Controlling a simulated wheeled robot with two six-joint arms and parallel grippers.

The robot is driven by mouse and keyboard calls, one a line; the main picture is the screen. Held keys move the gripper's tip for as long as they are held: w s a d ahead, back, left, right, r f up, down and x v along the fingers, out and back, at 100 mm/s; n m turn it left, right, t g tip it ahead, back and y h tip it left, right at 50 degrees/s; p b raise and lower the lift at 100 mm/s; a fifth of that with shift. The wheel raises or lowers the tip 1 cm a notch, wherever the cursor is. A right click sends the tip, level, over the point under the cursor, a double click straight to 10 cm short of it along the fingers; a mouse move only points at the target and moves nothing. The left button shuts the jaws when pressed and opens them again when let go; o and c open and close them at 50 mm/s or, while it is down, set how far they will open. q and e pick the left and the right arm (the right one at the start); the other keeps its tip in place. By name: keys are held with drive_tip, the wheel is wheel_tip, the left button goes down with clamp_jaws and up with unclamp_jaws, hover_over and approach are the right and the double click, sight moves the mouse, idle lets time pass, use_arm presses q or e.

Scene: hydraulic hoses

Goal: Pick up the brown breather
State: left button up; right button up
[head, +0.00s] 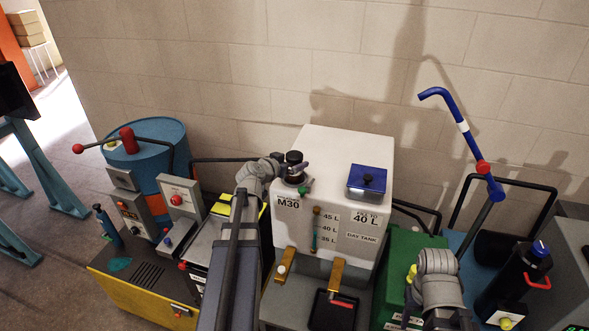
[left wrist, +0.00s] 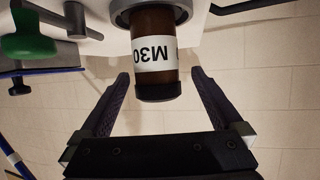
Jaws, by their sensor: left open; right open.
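The brown breather (left wrist: 156,50) has a white band reading M30 and a black cap; it appears upside down in the left wrist view. In the head view the breather (head: 294,158) stands at the left front corner of the white day tank's top, mostly showing its dark upper part. My left gripper (left wrist: 160,75) is open. Its fingers lie on either side of the breather's black cap end, with a gap on both sides. In the head view the left gripper (head: 289,178) is small and partly hidden by the wrist. My right arm stands at lower right; its jaws are hidden.
The white day tank (head: 345,150) carries a blue lid (head: 368,181) at its right. A green handle (left wrist: 30,38) is close by in the left wrist view. A blue lever (head: 458,125) rises at the right. A brick wall stands behind.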

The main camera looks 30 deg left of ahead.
use_arm(q)
drive_tip(key=b+x, duration=0.1)
drive_tip(key=x, duration=0.4)
drive_tip(key=shift+d+f+b, duration=0.1)
drive_tip(key=shift+d+b, duration=0.1)
drive_tip(key=shift+b, duration=0.2)
drive_tip(key=shift+c, duration=0.6)
clamp_jaws()
wheel_tip(320, 180, up, 10)
drive_tip(key=p, duration=1)
